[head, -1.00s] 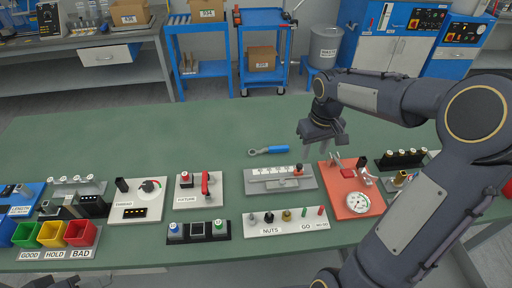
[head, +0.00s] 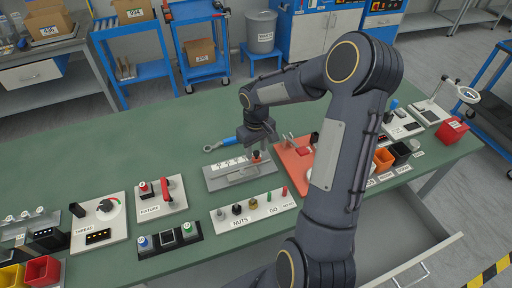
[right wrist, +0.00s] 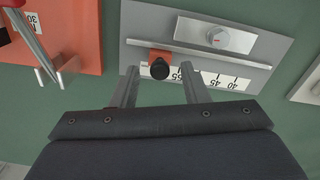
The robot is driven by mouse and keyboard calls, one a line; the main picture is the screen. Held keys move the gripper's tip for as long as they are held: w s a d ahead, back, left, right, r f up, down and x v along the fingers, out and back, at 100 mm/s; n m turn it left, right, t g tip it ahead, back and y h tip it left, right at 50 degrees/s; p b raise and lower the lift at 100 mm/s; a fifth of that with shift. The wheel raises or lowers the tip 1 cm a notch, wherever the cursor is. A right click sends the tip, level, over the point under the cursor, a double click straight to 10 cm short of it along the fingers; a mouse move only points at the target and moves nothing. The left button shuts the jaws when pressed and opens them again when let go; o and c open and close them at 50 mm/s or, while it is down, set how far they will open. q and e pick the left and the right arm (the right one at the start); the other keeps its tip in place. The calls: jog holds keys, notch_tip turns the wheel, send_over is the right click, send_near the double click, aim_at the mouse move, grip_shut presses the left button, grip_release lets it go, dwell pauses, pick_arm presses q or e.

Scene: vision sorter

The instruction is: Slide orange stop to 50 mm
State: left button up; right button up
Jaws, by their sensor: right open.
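The slide gauge is a grey plate (head: 216,184) with a rail and a white number scale. It also shows in the right wrist view (right wrist: 275,50). The orange stop (right wrist: 160,55) with a black knob sits on the rail near the 55 mark, at the right end of the scale in the head view (head: 256,154). My right gripper (right wrist: 160,68) is open, its two fingers on either side of the stop, apparently with gaps. Part of the scale is hidden by a finger. In the head view my right gripper (head: 258,142) is low over the stop.
A red-orange plate (head: 291,160) with upright metal parts stands close right of the gauge. A white NUTS/GO rack (head: 225,228) with several pegs is in front. Green table behind is clear.

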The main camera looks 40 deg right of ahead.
aim_at(239, 166)
grip_shut()
jog(key=shift+a, duration=0.1)
jog(key=a, duration=0.2)
jog(key=w+a+b, duration=0.2)
jog(key=a, duration=0.1)
jog(key=shift+a, duration=0.3)
grip_release()
jog(key=shift+r, duration=0.15)
